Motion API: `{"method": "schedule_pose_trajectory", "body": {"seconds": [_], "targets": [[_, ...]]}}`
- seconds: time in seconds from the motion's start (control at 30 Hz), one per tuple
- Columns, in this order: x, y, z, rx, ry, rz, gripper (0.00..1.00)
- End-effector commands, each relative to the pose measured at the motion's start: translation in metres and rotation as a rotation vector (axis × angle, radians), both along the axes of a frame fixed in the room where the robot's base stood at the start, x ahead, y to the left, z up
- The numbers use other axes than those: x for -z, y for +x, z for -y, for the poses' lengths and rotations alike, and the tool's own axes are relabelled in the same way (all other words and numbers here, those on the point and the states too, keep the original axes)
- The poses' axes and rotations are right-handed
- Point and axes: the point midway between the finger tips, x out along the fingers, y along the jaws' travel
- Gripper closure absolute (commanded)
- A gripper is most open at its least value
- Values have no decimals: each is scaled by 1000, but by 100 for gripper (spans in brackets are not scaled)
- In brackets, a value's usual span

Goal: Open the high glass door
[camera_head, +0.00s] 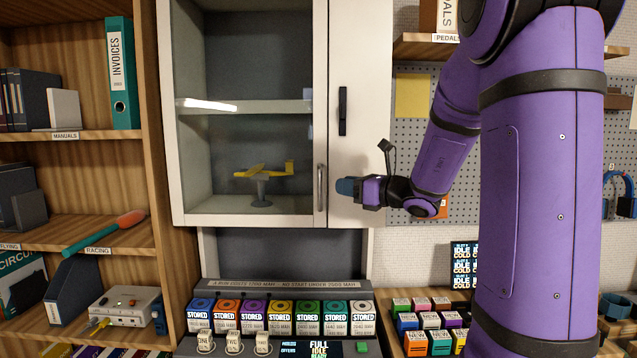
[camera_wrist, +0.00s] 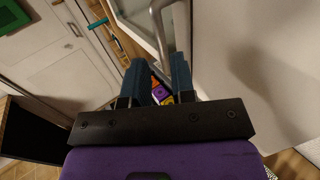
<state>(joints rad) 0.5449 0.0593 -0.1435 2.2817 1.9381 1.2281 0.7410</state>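The high glass door (camera_head: 245,140) is shut on the white cabinet. It has a white frame and a glass pane. Its upright silver handle (camera_head: 320,187) is on the lower right of the frame. In the wrist view the handle (camera_wrist: 158,22) shows beyond the fingertips, roughly in line with the gap between them. My gripper (camera_head: 342,187), with blue fingers, is just right of the handle in the head view and looks apart from it. In the wrist view my gripper (camera_wrist: 158,62) is open, with nothing between its fingers.
A black handle (camera_head: 342,111) is on the white panel right of the glass door. A yellow model plane (camera_head: 264,170) stands behind the glass. An open wooden bookshelf (camera_head: 152,150) is close on the left. A row of battery packs (camera_head: 280,316) is below the cabinet.

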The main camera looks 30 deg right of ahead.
Motion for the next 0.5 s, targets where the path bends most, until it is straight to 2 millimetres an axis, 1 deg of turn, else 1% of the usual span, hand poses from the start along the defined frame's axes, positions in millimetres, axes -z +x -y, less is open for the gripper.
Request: {"method": "schedule_pose_trajectory", "body": {"seconds": [0.03, 0.2, 0.4, 0.5], "targets": [[1, 9, -4, -3, -1, -2, 76], [0, 38, -16, -4, 0, -1, 76], [0, 62, -26, -4, -3, -1, 76], [0, 69, -29, -2, -3, -1, 76]]}}
